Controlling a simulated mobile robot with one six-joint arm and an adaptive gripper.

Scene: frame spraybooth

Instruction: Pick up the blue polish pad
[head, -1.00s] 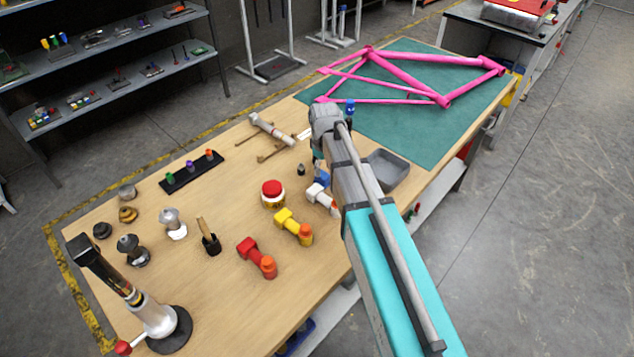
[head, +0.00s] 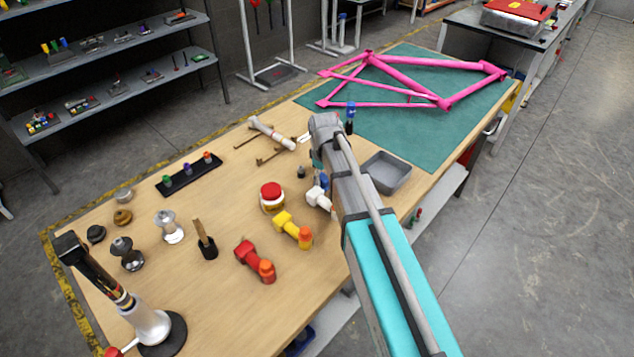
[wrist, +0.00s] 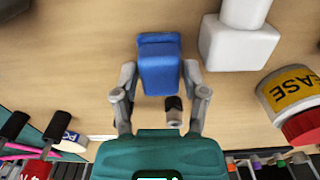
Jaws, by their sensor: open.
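The blue polish pad (wrist: 158,62) shows as a blue block in the wrist view, on or just above the wooden table. My gripper (wrist: 158,72) is open, with one finger on each side of the block. Small gaps seem to remain, and I cannot tell whether either finger touches it. In the head view only a sliver of blue (head: 321,181) shows beside my arm, which hides the rest and most of my gripper.
A white block with a cylinder (wrist: 238,42) and a red-lidded jar (wrist: 290,100) stand to the right in the wrist view. A small dark bottle (wrist: 173,108) stands between the finger bases. In the head view a grey tray (head: 388,178) lies right of my arm.

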